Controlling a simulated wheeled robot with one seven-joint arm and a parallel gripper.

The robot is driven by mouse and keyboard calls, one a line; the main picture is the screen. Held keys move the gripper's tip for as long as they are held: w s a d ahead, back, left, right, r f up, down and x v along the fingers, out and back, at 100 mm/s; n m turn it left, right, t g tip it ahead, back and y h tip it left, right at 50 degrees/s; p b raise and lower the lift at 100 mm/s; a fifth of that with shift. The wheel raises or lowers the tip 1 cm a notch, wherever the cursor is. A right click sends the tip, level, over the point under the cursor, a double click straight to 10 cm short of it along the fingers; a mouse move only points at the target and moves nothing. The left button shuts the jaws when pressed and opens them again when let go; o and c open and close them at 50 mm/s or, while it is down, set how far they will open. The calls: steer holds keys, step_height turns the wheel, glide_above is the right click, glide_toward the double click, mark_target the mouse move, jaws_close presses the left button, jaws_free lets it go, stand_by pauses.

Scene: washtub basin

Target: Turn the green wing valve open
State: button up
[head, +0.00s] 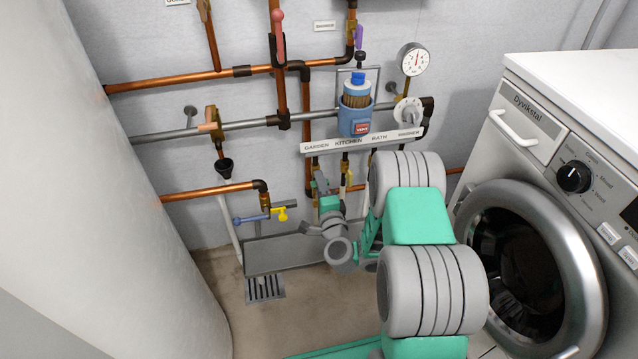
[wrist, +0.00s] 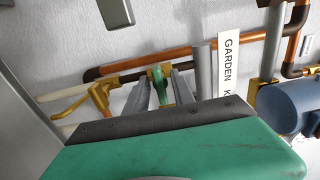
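The green wing valve (wrist: 157,86) shows in the wrist view on a pipe beside the GARDEN label. Its wing lies between the two grey fingers of my gripper (wrist: 160,92). The fingers stand apart, one on each side of the wing; I cannot tell whether they touch it. In the head view my gripper (head: 319,185) is at the lower pipes under the GARDEN end of the label strip (head: 362,139). There my own gripper and wrist largely hide the valve.
Another yellow handle (head: 283,213) and a blue handle (head: 252,219) are to the left. A washing machine (head: 540,215) stands close on the right.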

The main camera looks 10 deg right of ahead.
jaws_close()
steer(key=shift+a, duration=0.1)
steer(key=shift+n, duration=0.4)
steer(key=n, duration=0.2)
steer(key=shift+n, duration=0.3)
steer(key=n, duration=0.3)
steer(key=shift+n+b, duration=0.3)
steer(key=shift+n, duration=0.1)
steer(key=n, duration=0.5)
steer(key=n+b, duration=0.1)
steer(key=n, duration=0.4)
steer(key=shift+n, duration=0.4)
